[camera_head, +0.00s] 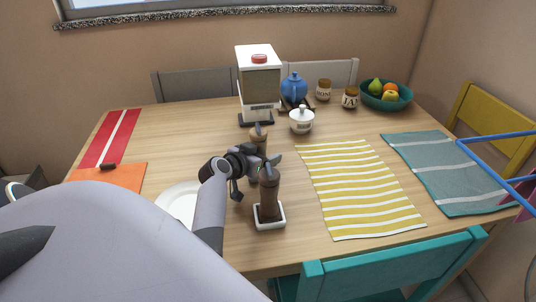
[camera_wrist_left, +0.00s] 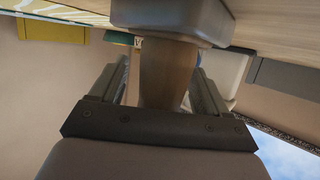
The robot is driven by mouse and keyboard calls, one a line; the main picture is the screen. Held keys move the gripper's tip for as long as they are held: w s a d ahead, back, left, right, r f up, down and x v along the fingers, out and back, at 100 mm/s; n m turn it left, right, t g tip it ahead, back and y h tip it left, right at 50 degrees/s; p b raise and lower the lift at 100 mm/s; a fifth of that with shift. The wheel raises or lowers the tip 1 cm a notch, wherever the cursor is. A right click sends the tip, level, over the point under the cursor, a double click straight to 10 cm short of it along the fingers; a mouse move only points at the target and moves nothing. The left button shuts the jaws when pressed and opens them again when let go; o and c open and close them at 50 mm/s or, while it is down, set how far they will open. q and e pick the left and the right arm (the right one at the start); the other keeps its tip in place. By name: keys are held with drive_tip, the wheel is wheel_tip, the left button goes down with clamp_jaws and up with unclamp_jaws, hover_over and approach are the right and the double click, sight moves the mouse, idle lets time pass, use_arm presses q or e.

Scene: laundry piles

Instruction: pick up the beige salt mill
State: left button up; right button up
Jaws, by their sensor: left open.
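The beige salt mill (camera_head: 258,137) stands on the table just behind my left gripper (camera_head: 263,163) in the head view, its lower part hidden by the gripper. My left gripper is open. In the left wrist view, a brown wooden shaft (camera_wrist_left: 168,75) stands between the two spread fingers, below a wider grey-brown part (camera_wrist_left: 170,17); I cannot tell there whether contact is made. A dark brown mill (camera_head: 269,195) stands upright in a small white tray (camera_head: 269,223), nearer than the gripper. My right gripper is not visible.
A white-and-beige dispenser (camera_head: 258,80), a white lidded pot (camera_head: 302,121), a blue teapot (camera_head: 294,88), jars and a green fruit bowl (camera_head: 386,98) stand behind. A white plate (camera_head: 176,202) lies left; a yellow striped cloth (camera_head: 361,190) lies right. A teal chair (camera_head: 395,268) borders the front edge.

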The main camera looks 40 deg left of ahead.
use_arm(q)
drive_tip(key=shift+w+f, duration=0.1)
drive_tip(key=shift+c, duration=0.2)
drive_tip(key=c, duration=1.1)
drive_tip(key=shift+c, duration=0.4)
drive_tip(key=shift+r, duration=0.2)
